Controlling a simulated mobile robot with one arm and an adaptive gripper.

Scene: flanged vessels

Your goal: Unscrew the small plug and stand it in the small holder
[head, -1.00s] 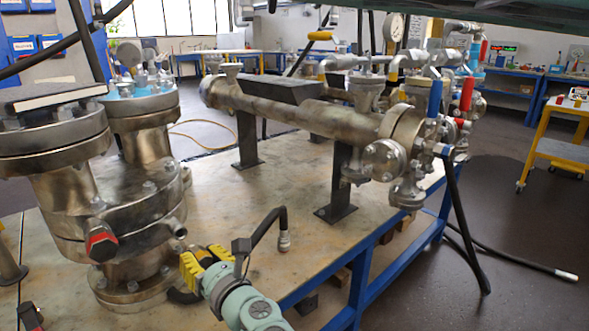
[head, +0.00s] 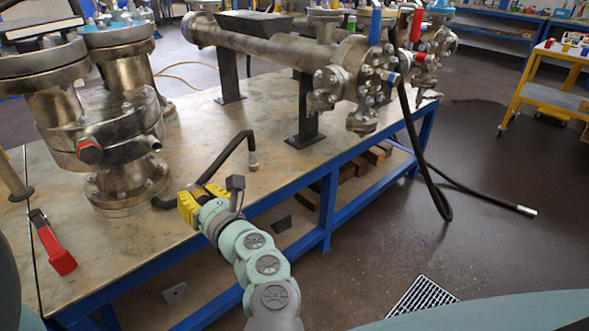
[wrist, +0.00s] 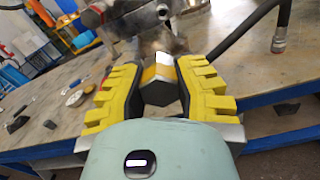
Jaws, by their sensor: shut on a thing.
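My gripper (wrist: 160,85) has yellow padded fingers closed on a dark grey hexagonal plug (wrist: 161,92) with a yellow band. In the head view my gripper (head: 190,204) is low at the table's near edge, just right of the left vessel's foot; the plug cannot be made out there. Metal parts of the vessel show behind the plug in the wrist view, but whether it is still threaded in is hidden. A larger red-faced hex plug (head: 90,151) sits in the side of the left vessel (head: 112,130). I cannot pick out the small holder.
A black hose (head: 240,140) arches close behind my gripper. A red-handled tool (head: 58,254) lies at the table's left. Small loose pieces (wrist: 75,98) lie on the table left of the fingers. A long horizontal vessel (head: 265,36) stands behind; bare tabletop (head: 200,135) lies between.

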